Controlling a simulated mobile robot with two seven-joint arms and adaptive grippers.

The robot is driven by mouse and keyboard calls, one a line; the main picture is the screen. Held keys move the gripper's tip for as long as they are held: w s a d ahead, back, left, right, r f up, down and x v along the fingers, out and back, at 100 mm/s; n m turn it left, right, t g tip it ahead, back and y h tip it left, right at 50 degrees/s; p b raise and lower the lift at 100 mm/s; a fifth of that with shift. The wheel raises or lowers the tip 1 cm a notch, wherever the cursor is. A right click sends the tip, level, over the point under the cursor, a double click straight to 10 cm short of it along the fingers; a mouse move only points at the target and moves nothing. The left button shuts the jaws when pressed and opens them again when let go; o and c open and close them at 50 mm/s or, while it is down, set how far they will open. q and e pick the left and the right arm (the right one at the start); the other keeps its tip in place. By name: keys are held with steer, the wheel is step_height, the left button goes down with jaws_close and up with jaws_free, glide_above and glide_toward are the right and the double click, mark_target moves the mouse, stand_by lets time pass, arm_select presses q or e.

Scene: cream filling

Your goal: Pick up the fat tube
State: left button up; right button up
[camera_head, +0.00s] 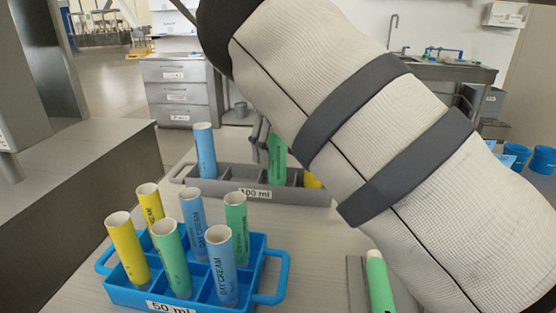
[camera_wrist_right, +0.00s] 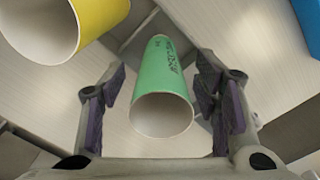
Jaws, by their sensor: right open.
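A grey tray (camera_head: 245,194) labelled 100 ml holds fat tubes. A blue tube (camera_head: 205,150) stands in its left part. A green tube (camera_head: 278,160) stands near its middle and a yellow tube (camera_head: 312,181) at its right, both partly hidden by my right arm. My right gripper (camera_wrist_right: 163,92) is open in the right wrist view, with its fingers on either side of the green tube (camera_wrist_right: 160,88). The tube's open end faces the camera; I cannot tell whether the fingers touch it. The yellow tube (camera_wrist_right: 75,22) is at upper left there. My left gripper is not in view.
A blue tray (camera_head: 275,296) labelled 50 ml holds several thinner yellow, green and blue tubes at the front. Another green tube (camera_head: 379,283) is at lower right, beside a grey edge. My right arm covers the table's right side.

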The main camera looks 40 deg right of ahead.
steer(key=shift+f, duration=1.25)
steer(key=c, duration=0.9)
